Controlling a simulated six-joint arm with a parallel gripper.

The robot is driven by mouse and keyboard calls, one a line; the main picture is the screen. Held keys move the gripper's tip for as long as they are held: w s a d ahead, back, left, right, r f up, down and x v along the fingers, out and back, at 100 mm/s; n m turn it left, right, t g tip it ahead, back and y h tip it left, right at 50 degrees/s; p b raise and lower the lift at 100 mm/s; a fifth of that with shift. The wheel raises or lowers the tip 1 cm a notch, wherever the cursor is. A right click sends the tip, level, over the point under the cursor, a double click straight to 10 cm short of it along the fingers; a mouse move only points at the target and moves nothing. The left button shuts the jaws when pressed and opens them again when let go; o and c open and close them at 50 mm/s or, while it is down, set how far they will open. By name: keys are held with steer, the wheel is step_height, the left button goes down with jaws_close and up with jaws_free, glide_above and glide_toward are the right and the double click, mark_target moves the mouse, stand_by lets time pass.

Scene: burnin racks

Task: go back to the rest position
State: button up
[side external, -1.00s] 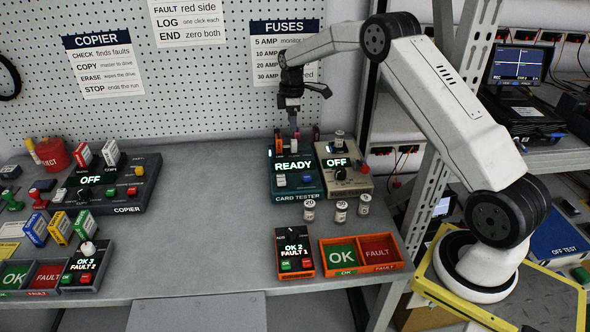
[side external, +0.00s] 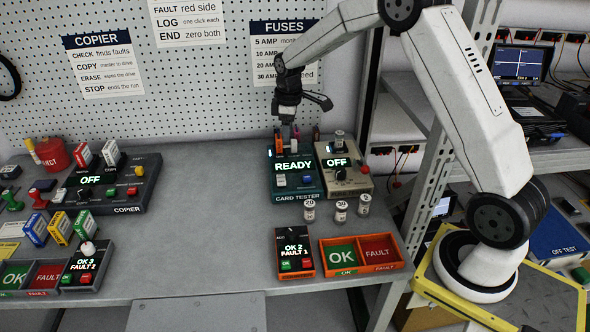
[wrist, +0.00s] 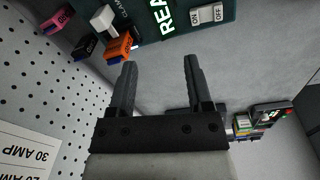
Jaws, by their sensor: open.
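My gripper (side external: 288,125) hangs over the back of the card tester (side external: 312,188), in front of the pegboard. In the wrist view my gripper (wrist: 158,75) shows two dark fingers spread apart with nothing between them. The tester's display reads READY, and part of the tester (wrist: 165,22) shows at the top of the wrist view. An orange piece (wrist: 120,46) lies just beyond the left fingertip there; I cannot tell whether they touch.
The fuse unit (side external: 345,178) reading OFF stands right of the tester. Several small fuse jars (side external: 341,208) stand in front. The OK/FAULT tray (side external: 396,267) and counter box (side external: 294,262) sit at the front. The copier (side external: 120,190) is left. The middle bench is clear.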

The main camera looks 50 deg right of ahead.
steer(key=s+a+m, duration=0.2)
steer(key=s+a, duration=0.2)
steer(key=s, duration=0.3)
steer(key=s+a+m+t, duration=0.1)
steer(key=s+a, duration=0.3)
steer(key=s, duration=0.4)
steer(key=s+a+m, duration=0.3)
steer(key=s+a, duration=0.2)
steer(key=s, duration=0.3)
steer(key=shift+f+t, duration=0.2)
steer(key=shift+t, duration=0.2)
